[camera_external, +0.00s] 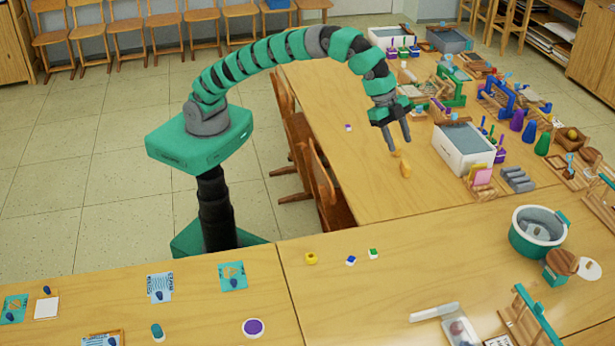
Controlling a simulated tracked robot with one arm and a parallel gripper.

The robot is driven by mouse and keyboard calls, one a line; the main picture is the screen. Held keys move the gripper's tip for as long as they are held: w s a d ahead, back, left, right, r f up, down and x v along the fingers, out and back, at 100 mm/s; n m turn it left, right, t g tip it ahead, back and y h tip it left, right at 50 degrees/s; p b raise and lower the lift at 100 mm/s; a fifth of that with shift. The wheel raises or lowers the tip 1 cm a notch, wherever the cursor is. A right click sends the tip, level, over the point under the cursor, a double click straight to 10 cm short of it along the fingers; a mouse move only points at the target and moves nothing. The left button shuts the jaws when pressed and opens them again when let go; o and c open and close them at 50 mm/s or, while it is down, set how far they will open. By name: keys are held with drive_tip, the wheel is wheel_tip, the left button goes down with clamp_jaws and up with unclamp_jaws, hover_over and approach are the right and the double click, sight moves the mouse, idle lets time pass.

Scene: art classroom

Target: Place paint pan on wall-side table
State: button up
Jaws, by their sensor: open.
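Several small block-like pieces with coloured tops look like paint pans. A yellow one (311,258), a blue one (351,260) and a green one (374,253) sit on the near table (430,265). One with a pink-purple top (348,127) sits alone on the long table (330,92) running toward the back. I cannot tell which pan is meant, or which table is the wall-side one. My gripper (400,146) points down over the long table, open, right of the pink-purple pan. A small yellow-orange piece (405,169) lies just below its fingertips. No pan shows between the fingers.
A white bin (463,150) stands close right of my gripper, with crowded tools and bottles beyond it. Chairs (335,190) are tucked at the long table's left edge. A green-and-white tub (538,230) stands at right. The long table's left part is mostly clear.

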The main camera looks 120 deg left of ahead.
drive_tip(key=s+a+r+n+t, duration=0.25)
drive_tip(key=s+r, duration=0.35)
drive_tip(key=r, duration=0.6)
drive_tip(key=s+a+r+n+t, duration=0.1)
drive_tip(key=s+a+r+t, duration=0.15)
drive_tip(key=s+r, duration=0.7)
drive_tip(key=s+a+r+n+t, duration=0.2)
drive_tip(key=s+r+t, duration=0.3)
drive_tip(key=s+r, duration=1.1)
drive_tip(key=shift+s+a+r, duration=0.2)
drive_tip(key=shift+s+a, duration=0.2)
drive_tip(key=shift+s, duration=0.4)
drive_tip(key=shift+n, duration=0.25)
